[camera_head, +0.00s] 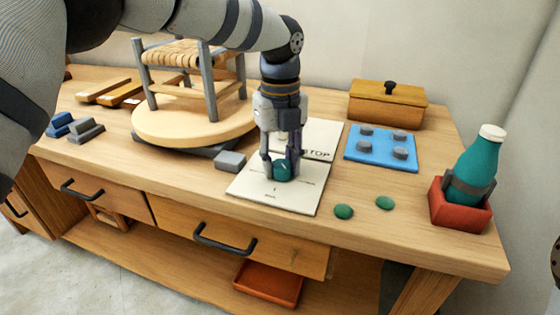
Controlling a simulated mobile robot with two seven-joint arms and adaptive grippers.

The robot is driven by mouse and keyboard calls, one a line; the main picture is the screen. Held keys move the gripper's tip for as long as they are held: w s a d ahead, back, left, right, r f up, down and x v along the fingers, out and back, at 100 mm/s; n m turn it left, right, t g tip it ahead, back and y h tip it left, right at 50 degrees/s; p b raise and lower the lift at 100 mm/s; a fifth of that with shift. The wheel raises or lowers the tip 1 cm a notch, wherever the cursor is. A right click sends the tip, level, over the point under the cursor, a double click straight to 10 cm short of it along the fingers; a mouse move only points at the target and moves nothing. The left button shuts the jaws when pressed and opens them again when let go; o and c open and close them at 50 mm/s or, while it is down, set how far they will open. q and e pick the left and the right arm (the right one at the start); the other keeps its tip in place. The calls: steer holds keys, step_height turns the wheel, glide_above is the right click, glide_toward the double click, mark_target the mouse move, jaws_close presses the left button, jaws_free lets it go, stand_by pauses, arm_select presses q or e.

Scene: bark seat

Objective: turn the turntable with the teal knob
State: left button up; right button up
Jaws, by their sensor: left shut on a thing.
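The teal knob (282,171) stands on a white printed card (255,199) near the front of the bench. My left gripper (282,170) comes down from above and is shut on the knob, hiding part of it. The round light-wood turntable (165,127) sits on a dark base to the left of the gripper. A small chair (210,97) with a woven seat and grey legs stands upright on the turntable. My right gripper is not in view; only a dark bit at the right edge shows.
A grey block (230,161) lies left of the card. A blue tray (358,154) with grey knobs, a wooden box (386,106), two green discs (343,212) and a teal bottle (474,167) in a red holder (446,214) are to the right. Blue and grey blocks (85,132) lie far left.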

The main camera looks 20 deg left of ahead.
mark_target(282, 162)
arm_select(q)
steer(key=m, duration=0.4)
steer(key=shift+d+f+m, duration=0.1)
steer(key=shift+f+m, duration=0.05)
steer(key=shift+m, duration=1.95)
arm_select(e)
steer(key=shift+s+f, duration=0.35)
arm_select(q)
steer(key=o, duration=1.1)
steer(key=shift+o, duration=0.2)
step_height(282, 162, up, 12)
